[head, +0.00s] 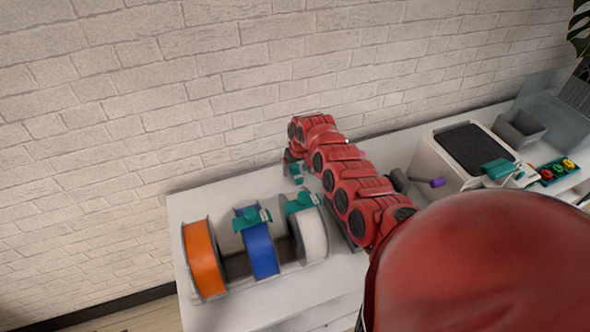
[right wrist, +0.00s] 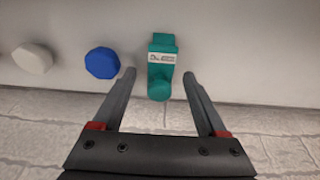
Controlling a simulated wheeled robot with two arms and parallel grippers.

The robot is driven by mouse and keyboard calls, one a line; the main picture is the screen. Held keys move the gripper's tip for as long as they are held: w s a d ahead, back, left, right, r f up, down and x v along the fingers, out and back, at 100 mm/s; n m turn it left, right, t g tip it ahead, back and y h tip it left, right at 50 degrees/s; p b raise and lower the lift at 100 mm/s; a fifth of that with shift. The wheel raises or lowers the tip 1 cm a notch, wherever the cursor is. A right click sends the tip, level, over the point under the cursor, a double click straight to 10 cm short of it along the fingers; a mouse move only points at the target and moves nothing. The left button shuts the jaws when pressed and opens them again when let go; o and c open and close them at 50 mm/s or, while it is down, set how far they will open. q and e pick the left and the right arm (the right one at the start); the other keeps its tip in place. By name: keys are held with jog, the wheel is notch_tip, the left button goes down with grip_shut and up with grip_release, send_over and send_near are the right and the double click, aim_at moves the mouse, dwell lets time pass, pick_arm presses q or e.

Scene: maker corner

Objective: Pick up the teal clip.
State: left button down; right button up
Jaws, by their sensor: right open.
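The teal clip (right wrist: 162,54) stands on the white worktop in the right wrist view, with a white label across it and a rounded knob towards me. In the head view a small part of it (head: 297,172) shows beside my right gripper (head: 291,163), near the back of the worktop. My right gripper is open, and in the right wrist view its two fingers (right wrist: 158,76) lie on either side of the clip's knob. I cannot see contact with either finger. My left gripper is not in view.
Orange (head: 204,259), blue (head: 262,251) and white (head: 312,236) spools stand at the left; the latter two carry similar teal pieces. Blue (right wrist: 102,62) and white (right wrist: 33,58) faceted pieces lie beside the clip. A brick wall (head: 130,110) rises close behind.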

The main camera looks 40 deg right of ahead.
jog(key=shift+w+f, duration=0.1)
jog(key=shift+f, duration=0.3)
grip_shut()
jog(key=shift+r, duration=0.1)
